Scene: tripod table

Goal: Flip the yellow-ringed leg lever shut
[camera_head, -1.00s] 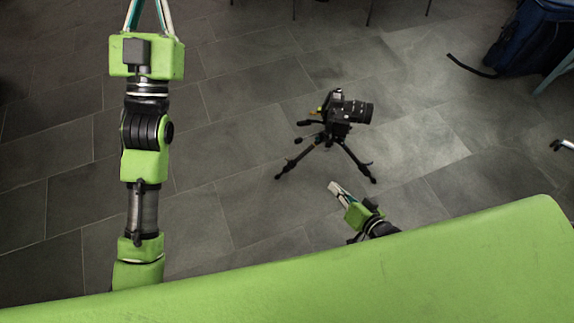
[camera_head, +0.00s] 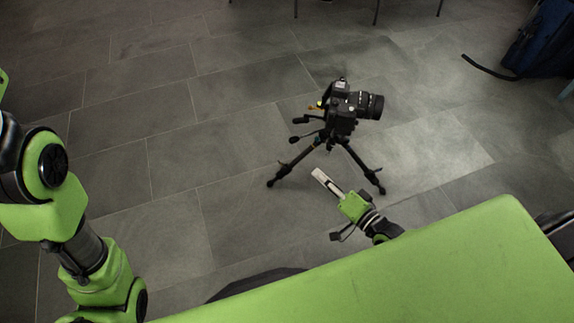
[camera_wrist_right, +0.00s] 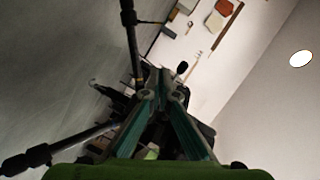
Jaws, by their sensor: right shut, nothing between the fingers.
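A black camera (camera_head: 365,105) with a long lens sits on a small black tripod (camera_head: 338,131) standing on the floor. Its left leg (camera_head: 291,166) and right leg (camera_head: 360,163) are spread. A yellow spot shows beside the camera, but I cannot make out a yellow-ringed leg lever. My right gripper (camera_head: 317,173) is shut and empty, its tips low in front of the tripod, between the two near legs in the picture. In the right wrist view, the right gripper's (camera_wrist_right: 160,88) fingers converge in front of dark tripod parts, and a tripod leg (camera_wrist_right: 132,45) rises beyond. My left gripper is out of view.
Grey tiled floor (camera_head: 240,120) is clear around the tripod. A dark blue bag (camera_head: 541,42) with a strap lies at the far right. Thin furniture legs (camera_head: 376,12) show at the top edge.

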